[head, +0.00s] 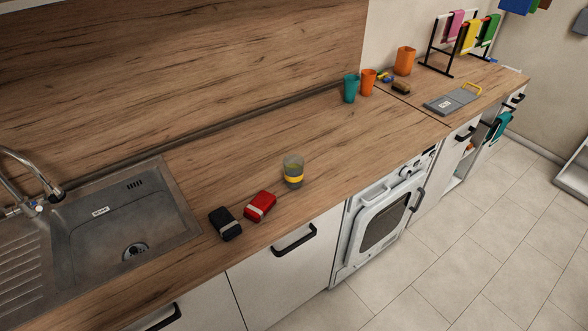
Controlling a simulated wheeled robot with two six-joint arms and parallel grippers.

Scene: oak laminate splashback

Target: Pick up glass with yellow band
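A clear glass with a yellow band (293,171) stands upright on the oak countertop, near its front edge and to the right of the sink. Nothing touches it that I can see, and it is fully in view. Neither my left nor my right gripper shows in the head view.
A red box (260,206) and a black box (225,224) lie left of the glass. The sink (128,217) is at the left. A teal cup (351,88) and orange cup (368,82) stand behind. The counter (350,135) right of the glass is clear.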

